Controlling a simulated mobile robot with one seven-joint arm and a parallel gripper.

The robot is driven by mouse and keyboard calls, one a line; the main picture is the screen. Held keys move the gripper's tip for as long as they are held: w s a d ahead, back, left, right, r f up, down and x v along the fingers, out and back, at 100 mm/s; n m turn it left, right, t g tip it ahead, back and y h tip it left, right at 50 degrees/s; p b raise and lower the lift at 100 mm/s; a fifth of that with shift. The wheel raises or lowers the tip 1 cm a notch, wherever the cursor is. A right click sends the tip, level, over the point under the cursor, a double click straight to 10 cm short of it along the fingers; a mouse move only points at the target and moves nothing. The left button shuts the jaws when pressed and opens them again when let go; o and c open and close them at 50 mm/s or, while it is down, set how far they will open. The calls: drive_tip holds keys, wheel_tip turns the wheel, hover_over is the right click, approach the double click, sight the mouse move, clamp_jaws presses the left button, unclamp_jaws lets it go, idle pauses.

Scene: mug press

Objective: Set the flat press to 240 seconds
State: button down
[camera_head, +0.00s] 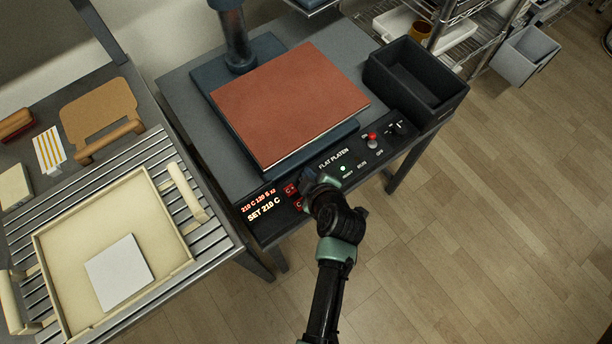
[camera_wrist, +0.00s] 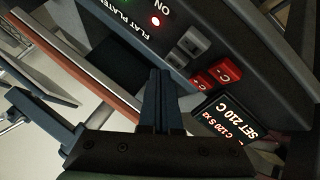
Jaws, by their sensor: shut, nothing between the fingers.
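The flat press has a red-brown platen (camera_head: 290,100) and a front panel labelled FLAT PLATEN. Its display (camera_head: 262,205) reads 210 C 120 S x2, with SET 210 C below. The display also shows in the wrist view (camera_wrist: 226,120). Two red buttons marked C (camera_wrist: 213,77) sit beside the display, with grey buttons (camera_wrist: 187,47) next to them.
A red knob or button (camera_head: 372,137) and a dark switch (camera_head: 396,128) are farther right on the panel. A black bin (camera_head: 415,75) stands right of the press. A slatted table with a wooden tray (camera_head: 60,235) is at left. Floor at right is clear.

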drive_tip(key=shift+f, duration=0.1)
drive_tip(key=shift+f+b, duration=0.35)
drive_tip(key=shift+b, duration=0.1)
drive_tip(key=shift+f+b, duration=0.5)
idle(0.6)
drive_tip(key=shift+r, duration=0.1)
drive_tip(key=shift+r+p, duration=0.75)
drive_tip(key=shift+r, duration=0.05)
wheel_tip(320, 180, up, 5)
drive_tip(key=p, duration=0.4)
idle(2.1)
